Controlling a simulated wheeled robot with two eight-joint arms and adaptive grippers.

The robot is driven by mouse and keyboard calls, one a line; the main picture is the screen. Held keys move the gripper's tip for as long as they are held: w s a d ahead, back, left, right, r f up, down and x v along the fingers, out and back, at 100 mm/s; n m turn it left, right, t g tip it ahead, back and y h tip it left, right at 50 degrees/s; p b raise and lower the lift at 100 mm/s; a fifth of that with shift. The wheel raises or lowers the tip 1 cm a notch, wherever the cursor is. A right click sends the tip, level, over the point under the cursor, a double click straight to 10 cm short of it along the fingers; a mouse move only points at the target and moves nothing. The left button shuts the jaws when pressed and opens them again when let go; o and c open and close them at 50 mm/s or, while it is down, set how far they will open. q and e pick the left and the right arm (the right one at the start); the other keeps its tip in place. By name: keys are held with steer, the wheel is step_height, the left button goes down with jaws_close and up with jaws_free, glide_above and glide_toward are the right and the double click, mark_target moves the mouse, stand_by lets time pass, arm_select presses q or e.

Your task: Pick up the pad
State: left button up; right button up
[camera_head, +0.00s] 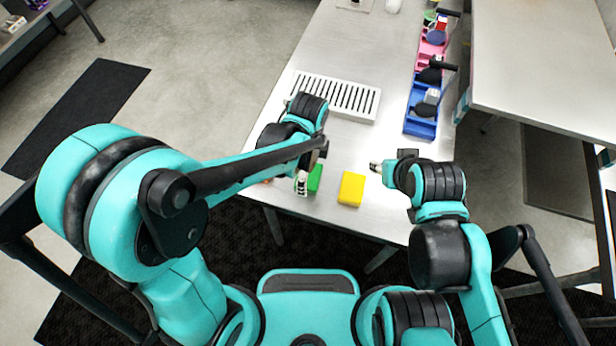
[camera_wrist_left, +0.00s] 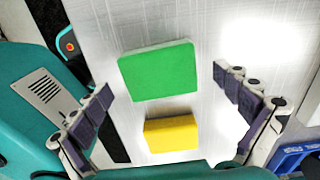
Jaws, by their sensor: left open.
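A green pad (camera_head: 315,179) lies on the steel table near its front edge, partly hidden by my left gripper in the head view. A yellow block (camera_head: 351,188) lies just to its right. In the left wrist view the green pad (camera_wrist_left: 158,70) is flat below, between the spread fingers of my left gripper (camera_wrist_left: 162,88), and the yellow block (camera_wrist_left: 171,134) is nearer the palm. My left gripper (camera_head: 305,182) is open and empty, over the green pad. My right gripper (camera_head: 377,167) is to the right of the yellow block; its finger opening is not clear.
A white slotted rack (camera_head: 335,97) stands on the table beyond my left gripper. Blue (camera_head: 421,125) and pink (camera_head: 432,55) bins with dark-handled items line the right edge. A second table (camera_head: 545,60) is at the right. The table middle is clear.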

arm_select(q)
steer(key=shift+f, duration=0.8)
steer(key=c, duration=1)
steer(key=shift+r, duration=0.1)
